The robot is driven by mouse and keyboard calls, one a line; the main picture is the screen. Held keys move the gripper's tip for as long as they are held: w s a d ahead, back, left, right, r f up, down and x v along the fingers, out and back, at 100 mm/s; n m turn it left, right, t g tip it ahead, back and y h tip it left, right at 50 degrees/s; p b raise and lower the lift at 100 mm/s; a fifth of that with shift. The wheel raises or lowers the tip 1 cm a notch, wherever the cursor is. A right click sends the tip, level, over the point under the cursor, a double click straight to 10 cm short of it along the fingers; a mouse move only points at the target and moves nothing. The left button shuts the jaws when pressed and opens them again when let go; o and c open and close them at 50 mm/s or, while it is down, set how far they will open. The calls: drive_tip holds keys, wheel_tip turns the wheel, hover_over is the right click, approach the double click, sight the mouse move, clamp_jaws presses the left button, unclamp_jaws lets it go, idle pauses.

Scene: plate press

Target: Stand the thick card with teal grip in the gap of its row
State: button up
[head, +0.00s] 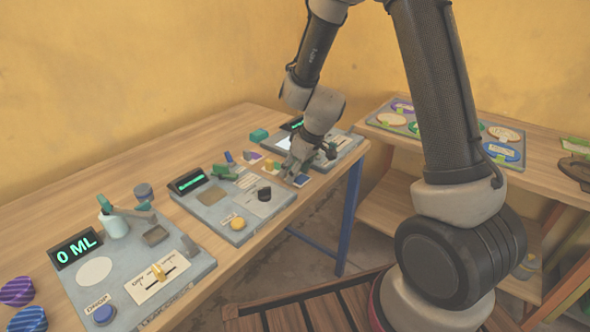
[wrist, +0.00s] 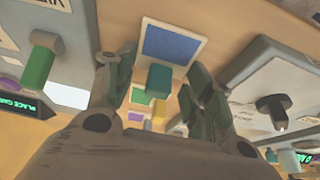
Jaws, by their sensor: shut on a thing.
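In the wrist view a teal block-shaped grip (wrist: 158,80) shows between the two fingers of my gripper (wrist: 160,85). I take it for the grip of the thick card; the card's body is not clear below it. My gripper is shut on it. In the head view my gripper (head: 296,172) is low over the strip of table between the far and middle stations, and hides the grip. A dark blue square with a pale border (wrist: 172,42) lies just beyond the grip in the wrist view, also visible in the head view (head: 303,180). Smaller purple (wrist: 136,117) and green (wrist: 140,96) patches line up behind it.
The far station (head: 345,143) and middle station (head: 222,207) flank my gripper closely. The middle one has a black knob (wrist: 270,105). A nearer station (head: 150,255) shows 0 ML. A side table (head: 540,150) holds a tray of discs.

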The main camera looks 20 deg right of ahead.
drive_tip(key=o, duration=0.9)
drive_tip(key=shift+f, duration=0.1)
drive_tip(key=v, duration=1.3)
drive_tip(key=s+d+r+m+h, duration=0.1)
drive_tip(key=s+d+r+m, duration=0.1)
drive_tip(key=s+d+r, duration=0.2)
drive_tip(key=s+d+r+m+h, duration=0.1)
drive_tip(key=s+d+r, duration=0.3)
drive_tip(key=s, duration=0.7)
drive_tip(key=s+d+r+m, duration=0.4)
drive_tip(key=s, duration=0.4)
drive_tip(key=shift+s+d+r+h, duration=0.2)
drive_tip(key=shift+d+r+h, duration=0.1)
drive_tip(key=shift+r+h, duration=0.1)
